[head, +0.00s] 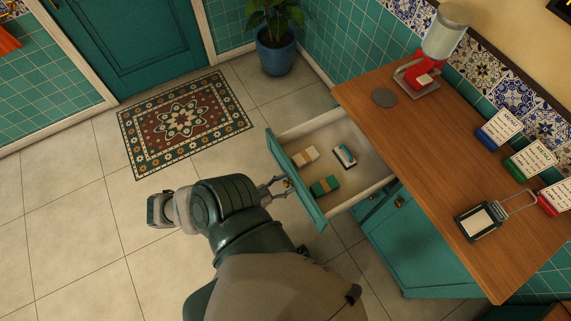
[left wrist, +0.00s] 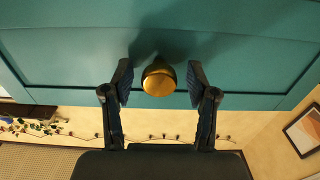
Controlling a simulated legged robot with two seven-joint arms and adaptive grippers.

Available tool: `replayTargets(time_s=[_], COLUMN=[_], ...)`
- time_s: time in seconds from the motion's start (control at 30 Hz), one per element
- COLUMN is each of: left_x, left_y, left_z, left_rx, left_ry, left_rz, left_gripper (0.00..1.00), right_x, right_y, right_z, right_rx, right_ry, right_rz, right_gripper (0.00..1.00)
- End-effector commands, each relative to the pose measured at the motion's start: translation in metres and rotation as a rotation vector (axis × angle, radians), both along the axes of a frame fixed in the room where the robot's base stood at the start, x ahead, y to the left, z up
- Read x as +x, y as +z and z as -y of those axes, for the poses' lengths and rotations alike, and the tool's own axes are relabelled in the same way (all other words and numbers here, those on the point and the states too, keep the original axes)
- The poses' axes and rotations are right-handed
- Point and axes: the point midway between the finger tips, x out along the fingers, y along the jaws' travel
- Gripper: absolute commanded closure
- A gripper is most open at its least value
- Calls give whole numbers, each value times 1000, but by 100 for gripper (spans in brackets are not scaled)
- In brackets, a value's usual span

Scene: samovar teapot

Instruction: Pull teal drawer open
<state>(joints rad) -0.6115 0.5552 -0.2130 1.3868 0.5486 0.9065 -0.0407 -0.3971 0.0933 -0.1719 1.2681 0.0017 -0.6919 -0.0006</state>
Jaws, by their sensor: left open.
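The teal drawer (head: 311,212) stands pulled out from the cabinet under the wooden counter, its inside in view. Its teal front fills the top of the left wrist view (left wrist: 80,55). A round brass knob (left wrist: 159,78) sits on that front. My left gripper (head: 284,186) is at the outer face of the drawer front. In the left wrist view my left gripper (left wrist: 159,82) is open, with one finger on each side of the knob and a visible gap on both sides. My right gripper is not in view.
The drawer holds a cream-and-brown packet (head: 305,156), a green-and-brown packet (head: 325,185) and a small white-and-teal item (head: 345,156). A rug (head: 184,120) and clear tiled floor lie to the left.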

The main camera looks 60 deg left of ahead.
Motion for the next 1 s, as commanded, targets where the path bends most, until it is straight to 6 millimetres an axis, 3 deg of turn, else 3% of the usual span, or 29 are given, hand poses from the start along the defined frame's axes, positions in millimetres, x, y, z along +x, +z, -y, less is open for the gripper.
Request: replayTargets(time_s=[0.17,0.4,0.6,1.0], left_x=[-26,-80,-110,-118], left_y=[-1,-2,-3,-2], left_z=[-2,-7,-10,-11], left_rx=[-1,-1,-2,-3], left_ry=[0,1,1,0], left_rz=[-4,-6,-5,-3], left_gripper=[42,42,42,42], right_x=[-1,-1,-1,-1], right_y=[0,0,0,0], right_z=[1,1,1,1], right_rx=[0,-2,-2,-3], right_ry=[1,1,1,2], right_rz=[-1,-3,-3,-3], right_gripper=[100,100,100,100])
